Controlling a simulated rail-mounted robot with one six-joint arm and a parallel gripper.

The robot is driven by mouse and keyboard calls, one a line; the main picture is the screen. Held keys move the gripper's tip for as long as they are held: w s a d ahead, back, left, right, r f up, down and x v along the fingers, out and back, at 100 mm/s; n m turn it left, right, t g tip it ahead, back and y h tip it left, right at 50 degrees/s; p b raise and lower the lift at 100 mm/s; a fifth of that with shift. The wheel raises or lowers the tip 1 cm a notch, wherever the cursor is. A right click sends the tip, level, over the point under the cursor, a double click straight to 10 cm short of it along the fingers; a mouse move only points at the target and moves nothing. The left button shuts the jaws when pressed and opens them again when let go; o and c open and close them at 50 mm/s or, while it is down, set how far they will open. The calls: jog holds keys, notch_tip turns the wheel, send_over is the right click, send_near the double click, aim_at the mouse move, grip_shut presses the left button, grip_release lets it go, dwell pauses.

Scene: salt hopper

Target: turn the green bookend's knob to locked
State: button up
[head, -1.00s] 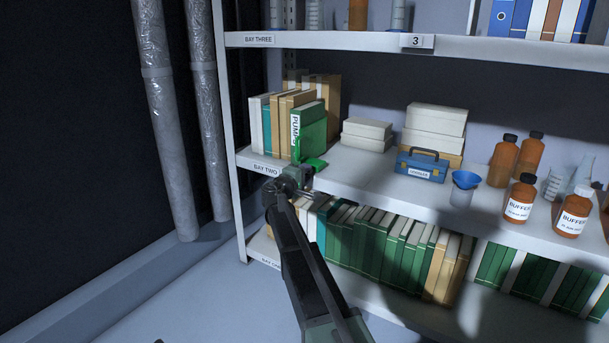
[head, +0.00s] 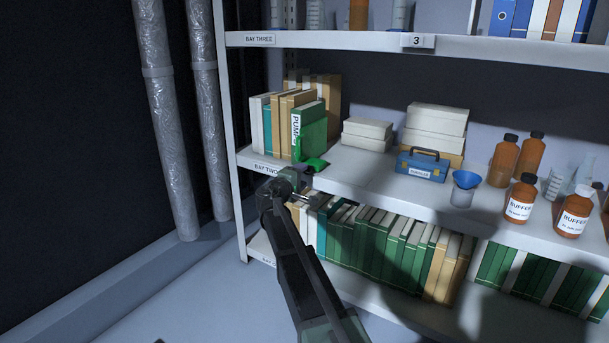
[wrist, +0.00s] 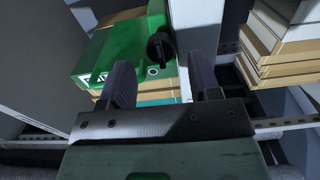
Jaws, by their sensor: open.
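The green bookend (head: 314,163) stands at the left end of the middle shelf, against the green PUMP binder (head: 315,128). In the wrist view its dark round knob (wrist: 160,47) shows, with a small pale-ringed dot (wrist: 153,71) just below it. I cannot tell which setting the knob is at. My gripper (head: 294,186) is just in front of the shelf edge, below the bookend. In the wrist view my gripper (wrist: 163,82) is open and empty. The knob appears between and beyond the two dark fingers, apart from them.
Books stand to the left of and behind the bookend. White boxes (head: 367,133) and a blue toolbox (head: 422,166) stand to its right, with bare shelf between. The lower shelf holds a row of binders (head: 380,240). A shelf upright (head: 230,120) rises at the left.

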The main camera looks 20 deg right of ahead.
jog(key=v, duration=0.8)
jog(key=shift+s, duration=0.1)
jog(key=s+a+f+m+g+y+p, duration=0.2)
jog(key=s+f+m+g+y, duration=0.15)
jog(key=s, duration=0.55)
jog(key=s+a+f+m+g+y+p, duration=0.25)
jog(key=s+f+g, duration=0.2)
jog(key=s, duration=0.35)
jog(key=s+a+g+y+p, duration=0.2)
jog(key=s+a+y+p, duration=0.55)
jog(key=s, duration=0.75)
jog(key=s+a+r+p, duration=0.1)
jog(key=a+r+p, duration=0.1)
jog(key=r+p, duration=1.7)
jog(key=s+a+r+y+p, duration=0.1)
jog(key=r+p, duration=1.8)
jog(key=r, duration=0.3)
jog(key=shift+a, duration=0.4)
